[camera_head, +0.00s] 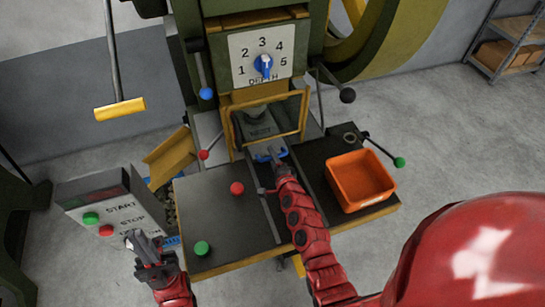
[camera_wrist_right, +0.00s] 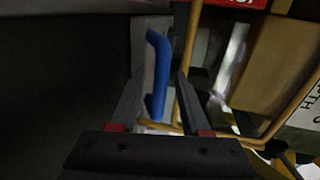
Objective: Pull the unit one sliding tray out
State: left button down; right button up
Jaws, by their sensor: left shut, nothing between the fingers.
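A blue handle (camera_head: 268,154) sits at the front of the machine, just below the yellow guard frame; it looks like the handle of the sliding tray, whose body I cannot make out. My right gripper (camera_head: 278,161) is at this handle. In the right wrist view the blue handle (camera_wrist_right: 158,75) stands between the two fingers of the right gripper (camera_wrist_right: 158,100), with a gap showing beside it, so the gripper looks open around it. My left gripper (camera_head: 146,242) is shut and empty, beside the start/stop control box.
The control box (camera_head: 115,208) stands at the left. An orange bin (camera_head: 360,178) is on the right of the machine table (camera_head: 215,215). Levers with red (camera_head: 204,155), blue (camera_head: 206,94) and green (camera_head: 399,162) knobs stick out. The yellow guard frame (camera_head: 304,112) is close above the handle.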

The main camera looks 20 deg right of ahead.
grip_shut()
dwell(1.2)
